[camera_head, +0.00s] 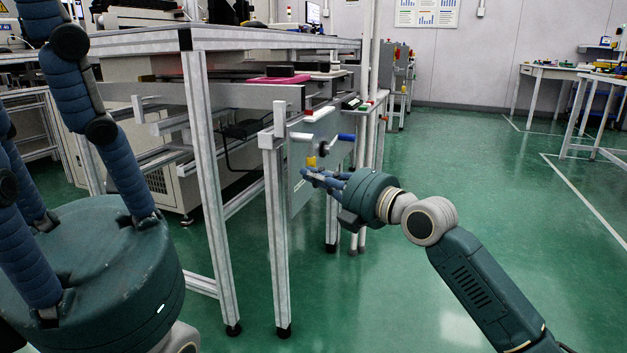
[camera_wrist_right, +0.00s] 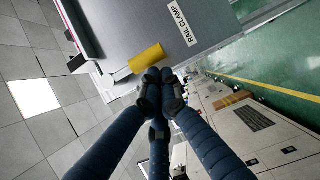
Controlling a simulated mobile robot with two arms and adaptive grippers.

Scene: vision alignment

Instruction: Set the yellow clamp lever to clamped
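The yellow clamp lever (camera_head: 311,161) is a small yellow grip on the grey panel at the end of the metal-framed bench. In the right wrist view it is a yellow cylinder (camera_wrist_right: 147,58) sticking out beside a white "RAIL CLAMP" label (camera_wrist_right: 181,23). My right gripper (camera_head: 311,173) is just below the lever in the head view. Its three fingers (camera_wrist_right: 160,80) are closed together, tips at or very near the lever; I cannot tell whether they touch. Nothing shows between them. My left gripper (camera_head: 60,140) is large at the left with its fingers spread wide, empty.
A blue-handled lever (camera_head: 346,137) and a red part (camera_head: 308,112) are on the same bench end, close to the yellow lever. A bench leg (camera_head: 278,240) stands left of my right gripper. The green floor (camera_head: 480,160) to the right is open.

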